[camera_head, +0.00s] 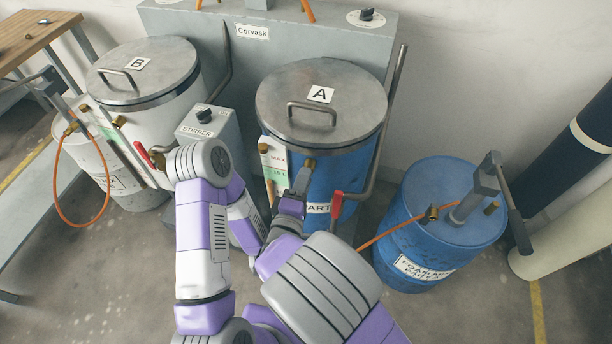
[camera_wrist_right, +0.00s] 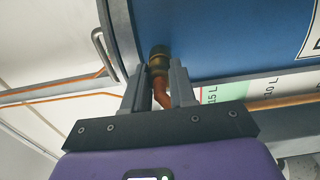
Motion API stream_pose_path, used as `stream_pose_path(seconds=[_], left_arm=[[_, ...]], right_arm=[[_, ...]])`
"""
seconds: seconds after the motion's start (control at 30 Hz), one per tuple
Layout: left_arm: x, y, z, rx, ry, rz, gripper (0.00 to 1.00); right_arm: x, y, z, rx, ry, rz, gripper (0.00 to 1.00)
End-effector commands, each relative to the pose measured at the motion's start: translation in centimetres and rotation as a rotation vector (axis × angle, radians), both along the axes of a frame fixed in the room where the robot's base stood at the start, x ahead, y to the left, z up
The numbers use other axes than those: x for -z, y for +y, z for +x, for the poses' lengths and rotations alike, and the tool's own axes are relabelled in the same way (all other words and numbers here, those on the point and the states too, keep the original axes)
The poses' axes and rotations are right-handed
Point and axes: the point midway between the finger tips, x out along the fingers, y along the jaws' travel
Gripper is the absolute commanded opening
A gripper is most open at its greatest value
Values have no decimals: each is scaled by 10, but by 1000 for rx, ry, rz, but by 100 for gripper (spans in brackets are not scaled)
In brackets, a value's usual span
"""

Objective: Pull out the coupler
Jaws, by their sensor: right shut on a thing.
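The coupler (camera_wrist_right: 158,62) is a brass fitting with a copper-orange hose end, seen in the right wrist view against the blue side of tank A (camera_wrist_right: 230,35). In the head view the brass coupler (camera_head: 309,163) shows at the front of tank A (camera_head: 345,185), just below its lid. My right gripper (camera_head: 302,178) is at the fitting. In the right wrist view its two grey fingers (camera_wrist_right: 160,88) stand on either side of the hose end, shut on the coupler. The coupler still meets the tank's side. My left arm is bent at left; its gripper does not show.
A red-handled valve (camera_head: 337,205) and bent pipe stand right of the grip. The STIRRER box (camera_head: 208,128) and tank B (camera_head: 145,75) are at left. An orange hose (camera_head: 385,232) runs toward the blue drum (camera_head: 440,190) at right. Bare floor lies in front.

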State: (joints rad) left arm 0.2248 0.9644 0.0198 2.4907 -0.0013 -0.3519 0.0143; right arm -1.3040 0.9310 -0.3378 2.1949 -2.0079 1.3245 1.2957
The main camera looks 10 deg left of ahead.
Motion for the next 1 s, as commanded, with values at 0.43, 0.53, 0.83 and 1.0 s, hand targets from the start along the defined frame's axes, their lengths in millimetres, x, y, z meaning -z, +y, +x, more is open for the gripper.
stream_pose_path(seconds=[0.43,0.53,0.83,1.0], left_arm=[[4,0,0,0,0,0,43],[4,0,0,0,0,0,43],[7,0,0,0,0,0,43],[8,0,0,0,0,0,43]], right_arm=[[0,1,-18,-1,1,0,0],[0,1,-22,0,0,1,0],[0,2,-34,-1,1,0,0],[0,2,-41,-2,0,0,0]])
